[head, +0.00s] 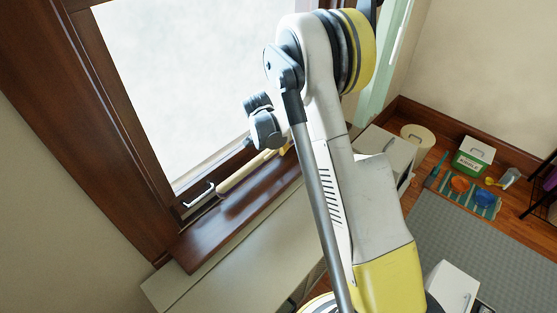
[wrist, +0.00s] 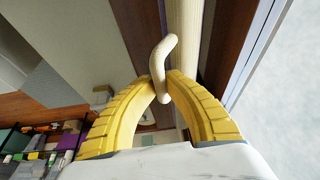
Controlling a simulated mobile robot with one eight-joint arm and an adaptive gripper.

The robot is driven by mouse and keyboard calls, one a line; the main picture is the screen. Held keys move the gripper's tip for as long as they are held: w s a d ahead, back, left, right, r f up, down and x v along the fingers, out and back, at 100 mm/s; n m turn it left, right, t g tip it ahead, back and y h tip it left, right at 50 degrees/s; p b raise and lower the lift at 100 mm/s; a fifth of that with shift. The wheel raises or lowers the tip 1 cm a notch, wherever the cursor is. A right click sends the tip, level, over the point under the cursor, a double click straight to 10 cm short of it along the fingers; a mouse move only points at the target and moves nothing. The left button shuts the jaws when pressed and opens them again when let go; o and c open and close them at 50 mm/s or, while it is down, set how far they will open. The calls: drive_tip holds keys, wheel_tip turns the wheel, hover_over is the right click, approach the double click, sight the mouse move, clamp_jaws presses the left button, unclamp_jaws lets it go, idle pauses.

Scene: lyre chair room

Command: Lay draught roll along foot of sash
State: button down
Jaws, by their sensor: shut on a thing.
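The cream draught roll (head: 240,174) lies lengthwise on or just above the dark wooden sill (head: 225,228), close along the foot of the window sash (head: 188,198). In the wrist view the roll (wrist: 185,35) runs away from me beside the sash. A curved cream loop (wrist: 158,58) stands at the roll, and my gripper (wrist: 163,84) is shut on it with both yellow fingers. In the head view my gripper (head: 285,149) is at the roll's far end, partly hidden by my arm. Whether the roll fully touches the sill is unclear.
A metal sash catch (head: 198,194) sits by the near end of the roll. A pale ledge (head: 225,270) runs below the sill.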

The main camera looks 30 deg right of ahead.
wheel_tip(320, 180, down, 4)
drive_tip(key=shift+f+b, duration=0.25)
drive_tip(key=shift+b, duration=0.95)
drive_tip(key=shift+w+a+f+b, duration=0.1)
drive_tip(key=shift+w+f+b, duration=0.05)
drive_tip(key=shift+f+b, duration=0.2)
drive_tip(key=shift+r, duration=0.25)
drive_tip(key=c, duration=1.5)
unclamp_jaws()
